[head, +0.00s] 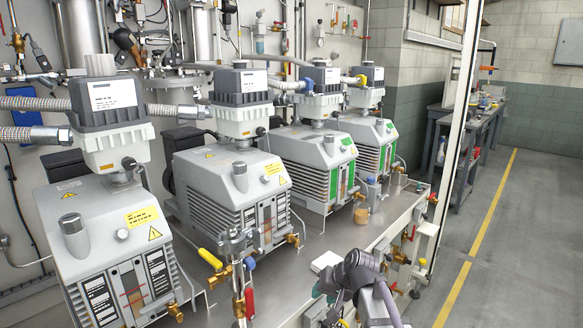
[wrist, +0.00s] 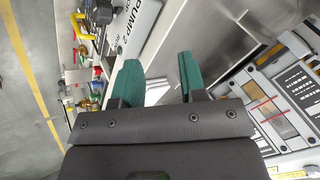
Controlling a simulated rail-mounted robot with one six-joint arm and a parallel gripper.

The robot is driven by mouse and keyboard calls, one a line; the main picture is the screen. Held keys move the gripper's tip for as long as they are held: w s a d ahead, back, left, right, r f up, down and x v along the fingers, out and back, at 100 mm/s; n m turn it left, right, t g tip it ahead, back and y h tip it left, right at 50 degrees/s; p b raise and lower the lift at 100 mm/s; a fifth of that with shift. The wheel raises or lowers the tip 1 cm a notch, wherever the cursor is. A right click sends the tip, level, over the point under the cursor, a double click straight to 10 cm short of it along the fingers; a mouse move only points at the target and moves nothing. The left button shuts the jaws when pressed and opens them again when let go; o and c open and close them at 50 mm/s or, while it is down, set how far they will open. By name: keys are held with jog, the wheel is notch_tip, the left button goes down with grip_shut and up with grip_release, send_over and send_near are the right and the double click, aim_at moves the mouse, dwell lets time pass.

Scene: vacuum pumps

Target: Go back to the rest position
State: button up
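My gripper (wrist: 157,68) shows in the wrist view with its two green fingers apart and nothing held between them. In the head view my gripper (head: 322,289) is at the lower middle, near the front edge of the steel bench (head: 324,238). It is partly hidden by my dark grey arm. A small white flat item (head: 326,262) lies on the bench just behind the gripper. A whitish surface shows between the fingers in the wrist view; I cannot tell whether it is that item.
Several grey vacuum pumps (head: 231,186) stand in a row on the bench. Valves with yellow and red handles (head: 211,259) stand at the front left. A tan cup-like item (head: 361,216) sits farther back. A pale upright post (head: 459,110) rises at the right. The floor (head: 505,250) beyond is clear.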

jog(key=s+d+f+g+h+b, duration=0.1)
jog(key=s+d+f+h+b, duration=0.15)
jog(key=s, duration=0.45)
jog(key=s+d+f+g+h+b, duration=0.1)
jog(key=s+d+f+g+b, duration=0.1)
jog(key=s+d+f, duration=0.3)
jog(key=s+d+f+g+h+b, duration=0.1)
jog(key=s+f+h+b, duration=0.1)
jog(key=s, duration=0.6)
notch_tip(320, 180, up, 23)
jog(key=p, duration=2.3)
jog(key=shift+w+a+f+n, duration=0.2)
jog(key=shift+w+a+n, duration=0.1)
jog(key=shift+w+n, duration=0.15)
